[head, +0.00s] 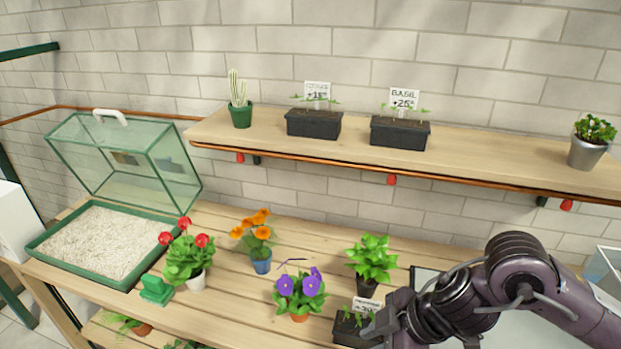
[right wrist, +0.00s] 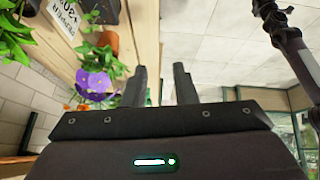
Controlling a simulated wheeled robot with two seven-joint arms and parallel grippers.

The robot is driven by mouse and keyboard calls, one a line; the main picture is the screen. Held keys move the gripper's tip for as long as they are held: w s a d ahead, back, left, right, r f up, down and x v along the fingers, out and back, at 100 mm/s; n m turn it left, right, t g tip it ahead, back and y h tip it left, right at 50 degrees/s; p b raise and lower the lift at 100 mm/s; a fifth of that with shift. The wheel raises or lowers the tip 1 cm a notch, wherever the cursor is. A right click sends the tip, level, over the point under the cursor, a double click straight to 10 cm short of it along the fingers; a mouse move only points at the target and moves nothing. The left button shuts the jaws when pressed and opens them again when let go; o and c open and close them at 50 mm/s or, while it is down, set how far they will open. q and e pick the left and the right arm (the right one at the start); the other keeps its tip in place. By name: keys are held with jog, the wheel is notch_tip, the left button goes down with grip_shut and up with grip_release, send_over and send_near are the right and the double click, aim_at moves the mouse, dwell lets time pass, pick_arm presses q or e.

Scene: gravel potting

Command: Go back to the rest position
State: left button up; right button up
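My right arm reaches in from the right in the head view, over the front right of the slatted bench (head: 220,225). Its gripper (head: 378,326) is beside a black seedling tray with a label (head: 347,328), partly covering it; contact cannot be told. In the right wrist view the two fingers of the right gripper (right wrist: 160,75) stand apart with nothing between them. That view is tilted and shows purple flowers (right wrist: 96,86) and a label card (right wrist: 64,14) to the left of the fingers. My left gripper is in neither view.
Potted red (head: 187,255), orange (head: 256,242) and purple flowers (head: 300,292) and a leafy plant (head: 371,258) stand on the bench. A green gravel tray (head: 130,282) with its glass lid raised is at left. The wall shelf (head: 480,152) holds a cactus and seedling trays.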

jog(key=w+a+r+m+t+y, duration=0.2)
jog(key=a+r+t+y, duration=0.15)
jog(key=a+t, duration=0.45)
jog(key=d+f+m+g+h, duration=0.1)
jog(key=d+f+m+h, duration=0.4)
jog(key=d+m+h, duration=0.25)
jog(key=s+d+f+m+g+h, duration=0.2)
jog(key=s+d+f+m+g, duration=0.35)
jog(key=s+d+f, duration=0.4)
jog(key=s+f+n+g, duration=0.1)
jog(key=s+f+g, duration=0.15)
jog(key=f, duration=2.55)
jog(key=s+d+f, duration=0.2)
jog(key=s+f, duration=0.7)
jog(key=s, duration=0.1)
jog(key=s+d+f, duration=0.1)
jog(key=s+f, duration=0.8)
jog(key=s, duration=0.2)
jog(key=shift+d+f, duration=0.35)
jog(key=shift+f, duration=0.05)
